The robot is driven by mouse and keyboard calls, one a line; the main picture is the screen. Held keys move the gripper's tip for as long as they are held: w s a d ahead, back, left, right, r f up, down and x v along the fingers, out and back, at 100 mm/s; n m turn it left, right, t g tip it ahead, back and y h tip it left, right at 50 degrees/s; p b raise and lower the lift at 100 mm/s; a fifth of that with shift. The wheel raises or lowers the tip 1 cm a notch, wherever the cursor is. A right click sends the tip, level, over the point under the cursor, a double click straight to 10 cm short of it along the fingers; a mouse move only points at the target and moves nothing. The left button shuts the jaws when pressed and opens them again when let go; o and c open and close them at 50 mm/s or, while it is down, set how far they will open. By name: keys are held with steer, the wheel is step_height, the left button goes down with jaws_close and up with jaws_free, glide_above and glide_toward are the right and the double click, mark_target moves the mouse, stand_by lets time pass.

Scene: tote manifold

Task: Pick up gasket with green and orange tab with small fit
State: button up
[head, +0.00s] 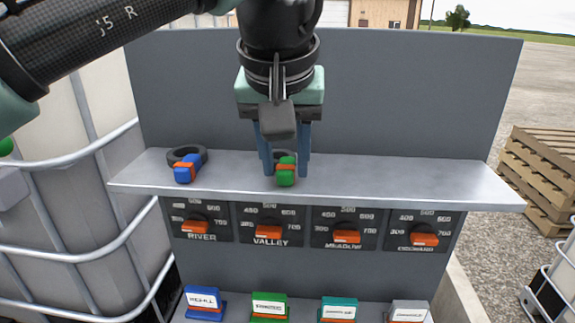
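The gasket with the green and orange tab (286,172) lies on the grey shelf, its tab toward the front. Its dark ring is mostly hidden behind the tab and my gripper. My gripper (285,171) points down over it, with one blue finger on each side of the gasket. The fingers are apart, and I see no clear contact with it. A second gasket with a blue and orange tab (185,172) lies to the left on the same shelf, its dark ring showing.
The grey shelf (400,182) is bare to the right, with an upright panel behind. Below it are several dials with orange handles, including one marked VALLEY (268,230), and coloured label stands (268,305). A caged white tote stands left; wooden pallets (540,175) stand right.

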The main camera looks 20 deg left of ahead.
jaws_close()
steer(key=shift+r, duration=0.1)
